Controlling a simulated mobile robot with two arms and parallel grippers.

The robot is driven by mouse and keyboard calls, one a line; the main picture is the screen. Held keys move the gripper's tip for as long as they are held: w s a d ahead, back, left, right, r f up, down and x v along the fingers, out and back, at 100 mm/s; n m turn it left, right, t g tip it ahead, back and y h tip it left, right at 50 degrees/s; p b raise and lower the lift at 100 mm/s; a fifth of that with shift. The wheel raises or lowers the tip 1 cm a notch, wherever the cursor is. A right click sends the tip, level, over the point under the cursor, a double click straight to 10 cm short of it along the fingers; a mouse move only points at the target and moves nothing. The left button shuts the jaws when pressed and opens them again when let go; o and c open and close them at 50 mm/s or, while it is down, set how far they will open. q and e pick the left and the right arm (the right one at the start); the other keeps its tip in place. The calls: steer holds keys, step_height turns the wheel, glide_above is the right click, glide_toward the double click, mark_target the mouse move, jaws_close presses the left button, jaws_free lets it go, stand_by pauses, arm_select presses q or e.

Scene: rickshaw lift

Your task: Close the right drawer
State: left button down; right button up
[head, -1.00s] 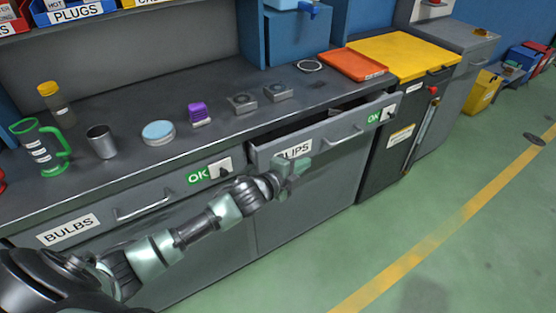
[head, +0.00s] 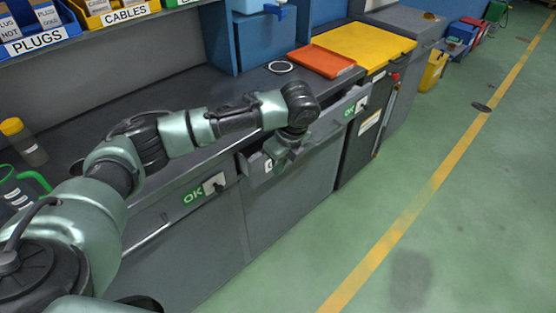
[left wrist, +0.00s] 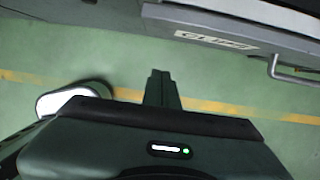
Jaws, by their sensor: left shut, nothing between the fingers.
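The right drawer (head: 325,133) is a grey drawer in the bench and stands partly pulled out in the head view. A green OK tag is at its right end. My left arm hides much of its opening and label. My left gripper (head: 287,153) is shut and empty, pointing down in front of the drawer face; I cannot tell whether it touches. In the left wrist view the gripper's closed fingers (left wrist: 160,88) are over the green floor, with the drawer's label and bar handle (left wrist: 282,72) at upper right. My right gripper is out of view.
The left drawer (head: 150,235) appears shut. On the bench lie a red-orange tray (head: 320,61) and a ring (head: 281,67); a yellow-capped bottle (head: 22,142) stands at left. A yellow-topped cabinet (head: 365,46) adjoins on the right. The floor in front is clear.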

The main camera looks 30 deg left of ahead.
mark_target(258, 163)
arm_select(q)
steer(key=a+f, duration=0.1)
steer(key=f, duration=0.1)
steer(key=w+a+f, duration=0.1)
steer(key=a+f, duration=0.2)
steer(key=f, duration=0.1)
steer(key=shift+w+a+p, duration=0.25)
steer(key=shift+p, duration=0.15)
steer(key=shift+w+a, duration=0.15)
steer(key=shift+a, duration=0.25)
steer(key=shift+f, duration=0.1)
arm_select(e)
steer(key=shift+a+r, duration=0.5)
arm_select(q)
steer(key=shift+a, duration=0.1)
steer(key=a, duration=0.1)
steer(key=w+a+p, duration=0.1)
steer(key=a, duration=0.1)
steer(key=shift+w+a, duration=0.1)
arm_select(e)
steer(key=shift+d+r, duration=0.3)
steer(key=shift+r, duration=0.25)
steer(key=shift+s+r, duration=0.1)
